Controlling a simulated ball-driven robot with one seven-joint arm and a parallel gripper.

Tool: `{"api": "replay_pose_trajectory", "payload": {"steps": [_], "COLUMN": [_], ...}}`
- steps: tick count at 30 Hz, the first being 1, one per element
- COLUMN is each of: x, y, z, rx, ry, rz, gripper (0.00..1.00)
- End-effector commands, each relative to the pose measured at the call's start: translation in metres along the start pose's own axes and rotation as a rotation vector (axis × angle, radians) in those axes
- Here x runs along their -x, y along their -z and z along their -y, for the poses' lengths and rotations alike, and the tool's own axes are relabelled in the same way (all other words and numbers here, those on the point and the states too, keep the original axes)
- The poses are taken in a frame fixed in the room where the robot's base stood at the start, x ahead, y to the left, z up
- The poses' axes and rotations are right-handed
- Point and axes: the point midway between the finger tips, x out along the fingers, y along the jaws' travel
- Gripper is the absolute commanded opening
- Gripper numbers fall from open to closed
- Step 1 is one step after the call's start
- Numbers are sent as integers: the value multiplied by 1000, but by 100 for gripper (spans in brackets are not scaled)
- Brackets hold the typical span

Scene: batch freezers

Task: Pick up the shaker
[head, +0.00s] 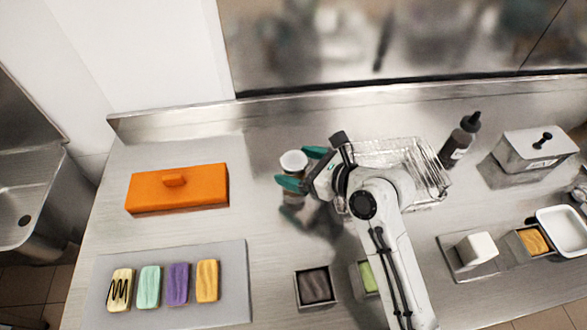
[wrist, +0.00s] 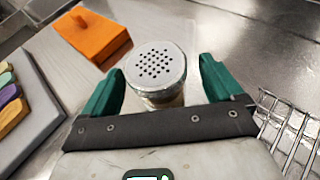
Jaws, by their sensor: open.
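The shaker (head: 293,163) stands on the steel counter, a small jar with a light round lid. In the wrist view the shaker (wrist: 156,70) shows its perforated metal lid from above, with a glass body below. My gripper (head: 302,167) is open, its green fingertips on either side of the shaker in the head view. In the wrist view the two green fingers of my gripper (wrist: 160,82) flank the shaker with visible gaps. The lower part of the shaker is partly hidden by my gripper's body.
An orange lidded box (head: 178,190) stands left, and a grey tray (head: 225,300) with several coloured bars is in front of it. A wire rack (head: 425,160) is right of my gripper, with a dark bottle (head: 459,141) beyond. Counter between the orange box and shaker is clear.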

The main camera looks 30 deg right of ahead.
Motion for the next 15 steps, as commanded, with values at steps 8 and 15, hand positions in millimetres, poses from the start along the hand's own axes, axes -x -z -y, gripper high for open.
{"api": "replay_pose_trajectory", "payload": {"steps": [8,15], "x": [-30,-31], "y": [-1,0], "z": [-2,-2], "rx": [0,0], "ry": [0,1], "rz": [1,1], "gripper": [93,92]}}
